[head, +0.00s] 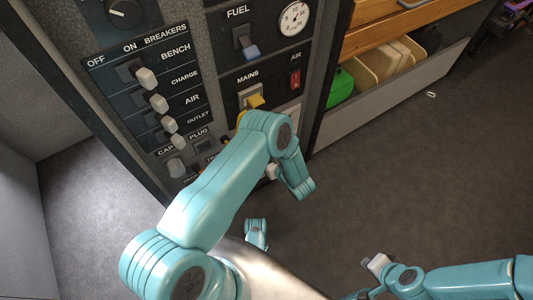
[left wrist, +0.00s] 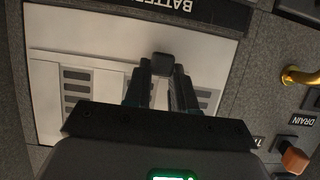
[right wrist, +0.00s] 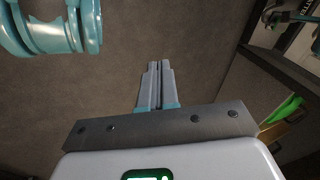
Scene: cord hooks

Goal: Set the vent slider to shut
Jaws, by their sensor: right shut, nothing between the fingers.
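The vent is a pale plate (left wrist: 105,62) with dark slots in the left wrist view. A small dark slider knob (left wrist: 162,64) stands out from it. My left gripper (left wrist: 163,76) reaches the plate with one finger on each side of the knob. I cannot tell whether the fingers press on it. Labels for the slider's positions do not show. In the head view my left arm hides the knob and the left fingertips; only an edge of the pale plate (head: 287,116) shows. My right gripper (head: 372,262) is shut and empty over the floor; it also shows in the right wrist view (right wrist: 158,68).
Around the vent are a yellow MAINS switch (head: 255,101), a FUEL lever (head: 248,46), a red AIR rocker (head: 295,79) and several breaker levers. An orange knob (left wrist: 295,160) sits by the DRAIN label. A drawer with a green item (head: 341,88) stands right. The floor there is mostly clear.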

